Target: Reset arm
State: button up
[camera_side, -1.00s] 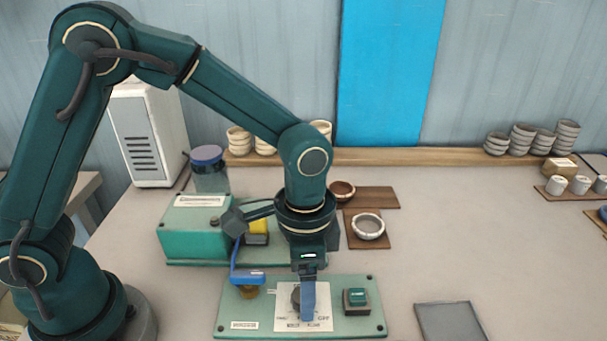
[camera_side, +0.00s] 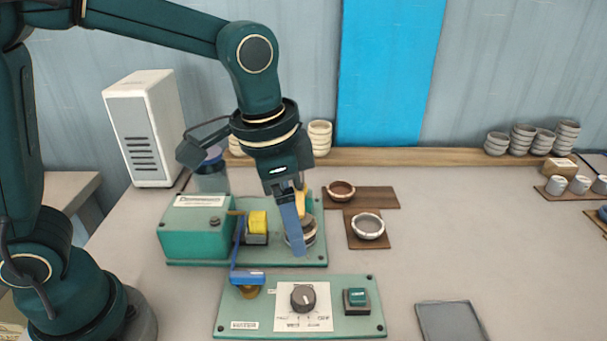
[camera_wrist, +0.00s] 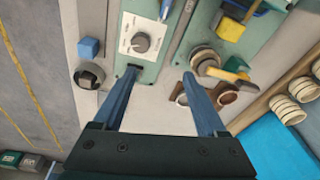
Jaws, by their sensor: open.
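My gripper (camera_side: 296,222) is open and empty, tilted, in the air above the rear green base. Its blue fingers stand apart in the wrist view (camera_wrist: 160,74) with nothing between them. The front green control panel (camera_side: 260,310) lies clear of it. Its dark round knob (camera_side: 303,297) sits on a white dial plate and also shows in the wrist view (camera_wrist: 141,42). A green button (camera_side: 356,297) is to the right of the knob. The fingers partly hide a round pale part (camera_side: 308,236) on the rear base; contact cannot be told.
A green box (camera_side: 193,240) with a yellow block (camera_side: 257,222) and a blue-handled lever (camera_side: 247,278) stand to the left. Two bowls (camera_side: 341,191) (camera_side: 368,227) sit on wooden boards to the right. A grey tray (camera_side: 450,322) lies front right. The table's right-centre is clear.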

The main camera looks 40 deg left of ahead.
jog(key=s+a+r+n+t, duration=0.2)
jog(key=s+a+n+t, duration=0.1)
jog(key=s+a+n, duration=0.3)
jog(key=s+a, duration=0.2)
jog(key=s, duration=0.2)
jog(key=shift+a+r+n+t+y, duration=0.15)
jog(key=shift+n+t+y, duration=0.15)
dwell(0.5)
